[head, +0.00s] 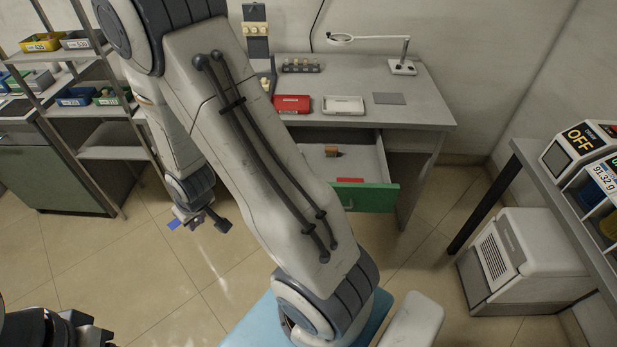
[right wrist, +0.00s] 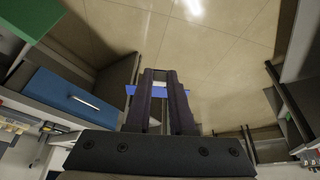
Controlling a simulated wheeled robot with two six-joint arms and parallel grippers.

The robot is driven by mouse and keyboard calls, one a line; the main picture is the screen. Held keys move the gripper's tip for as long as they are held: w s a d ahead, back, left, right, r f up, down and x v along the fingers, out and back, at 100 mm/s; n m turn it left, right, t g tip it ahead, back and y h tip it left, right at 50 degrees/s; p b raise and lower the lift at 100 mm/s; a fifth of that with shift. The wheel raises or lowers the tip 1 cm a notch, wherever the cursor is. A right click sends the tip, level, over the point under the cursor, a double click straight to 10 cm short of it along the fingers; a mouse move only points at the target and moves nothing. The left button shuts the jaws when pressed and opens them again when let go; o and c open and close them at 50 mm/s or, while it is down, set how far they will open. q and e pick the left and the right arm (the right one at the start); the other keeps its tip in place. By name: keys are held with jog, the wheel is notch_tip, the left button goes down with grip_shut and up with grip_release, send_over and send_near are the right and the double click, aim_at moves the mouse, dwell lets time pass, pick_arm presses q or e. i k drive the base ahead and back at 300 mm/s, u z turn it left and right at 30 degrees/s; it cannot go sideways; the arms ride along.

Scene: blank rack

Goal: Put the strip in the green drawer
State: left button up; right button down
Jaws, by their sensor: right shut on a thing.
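The strip is blue. One end of the strip (head: 174,224) sticks out of my right gripper (head: 200,219), which is shut on it above the floor, left of the desk. In the right wrist view the strip (right wrist: 130,90) lies crosswise between the fingertips (right wrist: 160,88), with ends showing on both sides. The green drawer (head: 365,197) is pulled open under the desk; it holds a small brown thing and a red thing. My right arm hides part of the drawer. A green front (right wrist: 30,28) shows at top left there. A dark part of my left arm (head: 45,330) shows at bottom left, its jaws unclear.
The desk (head: 425,105) carries a red tray (head: 292,103), a white tray (head: 343,105) and a lamp. A blue drawer (right wrist: 72,100) looks shut in the right wrist view. A shelf rack (head: 115,110) stands left. Floor around the gripper is clear.

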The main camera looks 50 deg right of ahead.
aim_at(329, 170)
jog(key=z, duration=0.65)
jog(key=i, duration=0.7)
jog(key=z, duration=0.6)
